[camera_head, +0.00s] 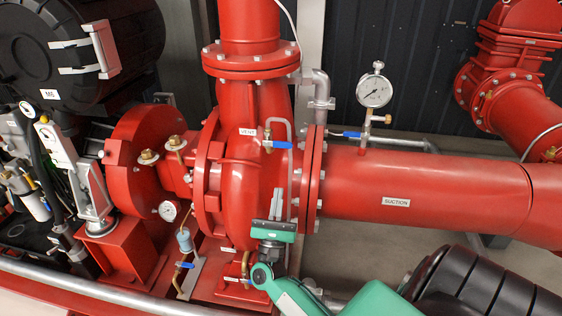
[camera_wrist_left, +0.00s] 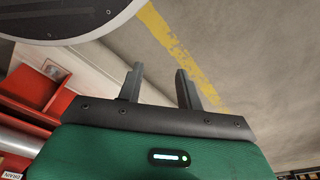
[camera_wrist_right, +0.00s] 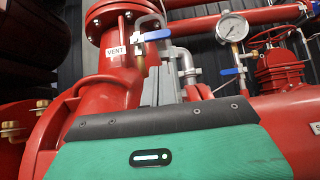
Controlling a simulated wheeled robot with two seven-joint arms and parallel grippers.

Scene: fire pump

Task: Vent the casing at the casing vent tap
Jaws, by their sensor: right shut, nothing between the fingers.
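The casing vent tap (camera_head: 267,141) is a small brass valve on the red pump casing, beside a white VENT label (camera_head: 248,132). Its blue lever (camera_head: 283,145) points right, roughly level. In the right wrist view the blue lever (camera_wrist_right: 157,35) shows above the gripper, right of the VENT label (camera_wrist_right: 115,51). My right gripper (camera_head: 277,197) is in front of the casing, below the tap and apart from it.
A pressure gauge (camera_head: 374,91) with another blue-levered valve (camera_head: 352,135) stands on the red suction pipe (camera_head: 420,192). A thin grey pipe (camera_head: 291,165) runs down right of the tap. A lower blue-handled valve (camera_head: 185,265) sits near the base. A grey rail (camera_head: 90,290) crosses the front.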

